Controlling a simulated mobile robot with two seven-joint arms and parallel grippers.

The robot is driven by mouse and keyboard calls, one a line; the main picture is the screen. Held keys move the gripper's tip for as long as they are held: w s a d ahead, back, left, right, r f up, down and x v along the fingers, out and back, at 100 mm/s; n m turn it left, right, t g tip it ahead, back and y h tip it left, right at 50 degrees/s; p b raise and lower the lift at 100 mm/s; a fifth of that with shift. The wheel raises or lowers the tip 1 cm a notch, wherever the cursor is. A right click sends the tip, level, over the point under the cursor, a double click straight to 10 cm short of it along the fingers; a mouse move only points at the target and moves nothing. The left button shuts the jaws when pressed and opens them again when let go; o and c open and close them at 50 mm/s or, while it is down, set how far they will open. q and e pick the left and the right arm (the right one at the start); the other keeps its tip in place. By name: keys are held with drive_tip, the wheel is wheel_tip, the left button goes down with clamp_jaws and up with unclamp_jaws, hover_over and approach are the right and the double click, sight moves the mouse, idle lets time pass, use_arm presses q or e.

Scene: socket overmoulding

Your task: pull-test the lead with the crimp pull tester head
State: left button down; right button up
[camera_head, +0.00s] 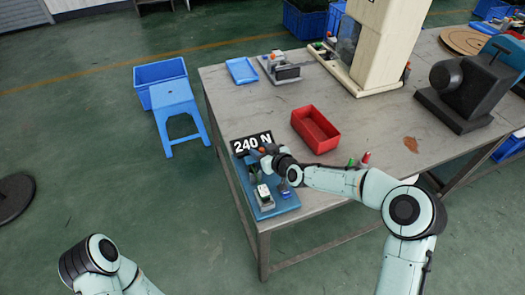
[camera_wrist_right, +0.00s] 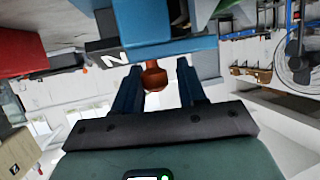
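The crimp pull tester has a blue base (camera_head: 234,172) on the front left corner of the grey table, with a black "240 N" display (camera_head: 253,143) at its back. A white-and-green block (camera_head: 264,194) and a small blue part (camera_head: 285,190) sit on its front half. My right gripper (camera_head: 262,154) is over the tester, just in front of the display. In the right wrist view, the open right gripper (camera_wrist_right: 157,82) has an orange-brown knob (camera_wrist_right: 153,76) between its fingers, with gaps at both sides. I cannot make out the lead. My left gripper is out of view.
A red bin (camera_head: 316,129) stands behind and right of the tester. A blue tray (camera_head: 242,70), a small fixture (camera_head: 284,70), a cream machine (camera_head: 377,45) and a dark machine (camera_head: 462,92) are farther back. A blue stool (camera_head: 172,98) stands left of the table.

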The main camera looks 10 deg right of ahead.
drive_tip(key=shift+s+d+r, duration=0.15)
drive_tip(key=shift+s+r, duration=0.1)
drive_tip(key=shift+s, duration=0.2)
drive_tip(key=v, duration=1.2)
drive_tip(key=shift+d, duration=0.15)
drive_tip(key=shift+s+f, duration=0.1)
drive_tip(key=shift+s, duration=0.1)
